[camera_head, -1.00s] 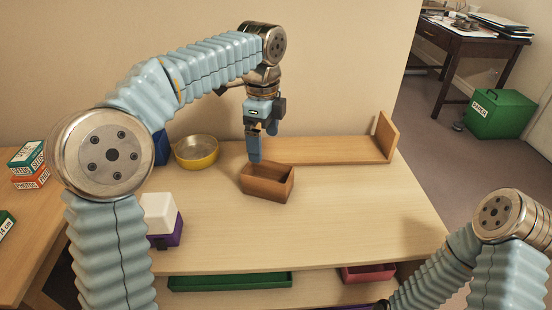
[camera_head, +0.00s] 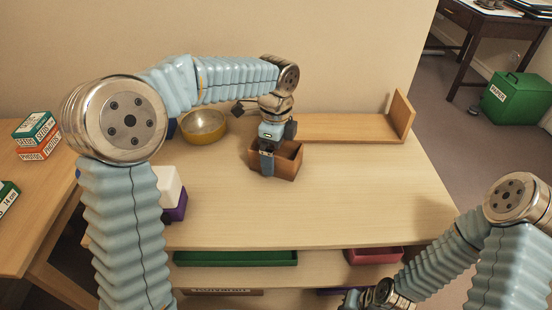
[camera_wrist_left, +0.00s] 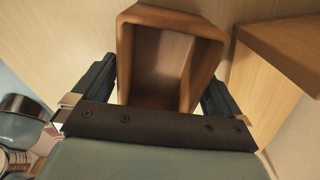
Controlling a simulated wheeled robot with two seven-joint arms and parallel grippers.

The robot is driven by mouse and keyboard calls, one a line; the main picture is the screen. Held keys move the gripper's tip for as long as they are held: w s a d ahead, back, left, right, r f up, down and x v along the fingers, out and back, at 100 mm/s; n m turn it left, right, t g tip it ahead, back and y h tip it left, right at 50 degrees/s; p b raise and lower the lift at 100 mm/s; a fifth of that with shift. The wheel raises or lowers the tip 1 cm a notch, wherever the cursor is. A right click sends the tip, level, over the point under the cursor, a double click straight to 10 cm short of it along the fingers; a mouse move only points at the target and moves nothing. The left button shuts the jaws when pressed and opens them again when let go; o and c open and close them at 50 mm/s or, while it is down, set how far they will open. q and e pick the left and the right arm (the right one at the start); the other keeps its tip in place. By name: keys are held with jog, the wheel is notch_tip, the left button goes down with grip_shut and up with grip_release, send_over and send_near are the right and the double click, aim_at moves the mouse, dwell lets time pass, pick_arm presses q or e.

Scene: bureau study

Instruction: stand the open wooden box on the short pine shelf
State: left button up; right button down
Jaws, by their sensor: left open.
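The open wooden box (camera_head: 288,164) stands upright on the desk, just in front of the short pine shelf (camera_head: 350,129). The shelf is a low board with one upright end at its right; my left gripper and arm hide its left part. My left gripper (camera_head: 267,163) points down at the box and partly covers it. In the left wrist view the box (camera_wrist_left: 160,60) lies between the two spread fingers, one on each side, and its inside looks empty. I cannot tell whether either finger touches it.
A yellow bowl (camera_head: 204,126) stands left of the box, and a white and purple block (camera_head: 170,188) lies nearer the front. The shelf's upright end (camera_head: 402,115) stands at the right. A green tray (camera_head: 235,258) and a red one (camera_head: 374,255) lie below. The desk's front right is clear.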

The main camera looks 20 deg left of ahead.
pick_arm(q)
jog(key=shift+f, duration=0.4)
jog(key=c, duration=1)
